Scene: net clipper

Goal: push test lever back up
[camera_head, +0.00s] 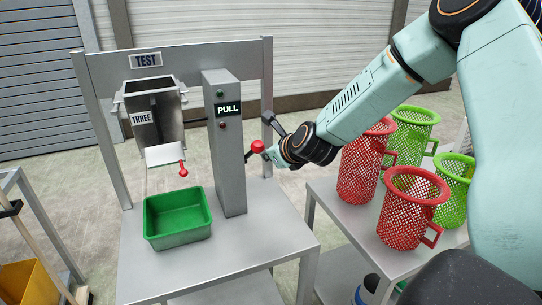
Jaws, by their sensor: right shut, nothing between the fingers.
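The test stand's grey post (227,150) carries a lit PULL sign (228,110). A lever with a red ball knob (257,146) sticks out from the post's right side. My right gripper (271,156) is shut and empty, just right of the knob and slightly lower. My left gripper is not in view.
A hopper marked THREE (153,113) has a small red-knobbed handle (183,173) above a green bin (155,238). Red baskets (408,220) and green baskets (412,135) stand on the right table (335,205). The stand's table front (215,265) is clear.

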